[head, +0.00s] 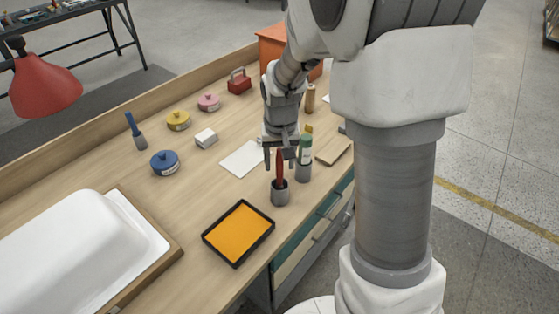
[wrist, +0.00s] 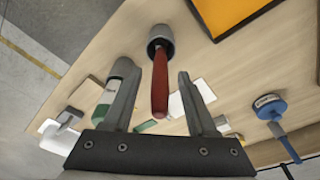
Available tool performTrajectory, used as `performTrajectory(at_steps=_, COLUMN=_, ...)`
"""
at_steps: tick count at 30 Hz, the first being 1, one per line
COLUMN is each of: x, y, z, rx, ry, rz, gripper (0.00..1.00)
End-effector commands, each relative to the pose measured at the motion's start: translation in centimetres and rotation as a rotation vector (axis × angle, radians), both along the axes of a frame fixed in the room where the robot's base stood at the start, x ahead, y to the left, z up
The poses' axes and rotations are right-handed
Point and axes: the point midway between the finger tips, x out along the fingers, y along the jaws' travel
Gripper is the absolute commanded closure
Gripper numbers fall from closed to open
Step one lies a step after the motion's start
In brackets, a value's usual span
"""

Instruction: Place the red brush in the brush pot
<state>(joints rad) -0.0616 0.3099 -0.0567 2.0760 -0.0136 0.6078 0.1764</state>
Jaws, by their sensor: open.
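The red brush (head: 279,166) stands upright, handle up, in a small dark grey pot (head: 280,193) near the front edge of the bench. In the wrist view the red brush (wrist: 160,85) rises from the grey pot (wrist: 160,36) toward the camera. My gripper (head: 279,156) is open and points down over it. In the wrist view the handle shows between the two fingers of my gripper (wrist: 157,78), with gaps at both sides. The brush's lower end is hidden in the pot. Which pot the task means I cannot tell.
An orange tray (head: 238,232) lies in front.

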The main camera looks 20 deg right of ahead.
Motion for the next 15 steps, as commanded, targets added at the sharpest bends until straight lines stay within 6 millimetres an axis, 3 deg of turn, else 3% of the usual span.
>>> performTrajectory(at_steps=11, x=-0.1, y=0.0, z=0.0, rx=0.0, ry=0.0, rz=0.0, gripper=0.42)
performTrajectory(at_steps=15, x=-1.1, y=0.2, z=0.0, rx=0.0, ry=-0.001, rz=0.001, gripper=0.42)
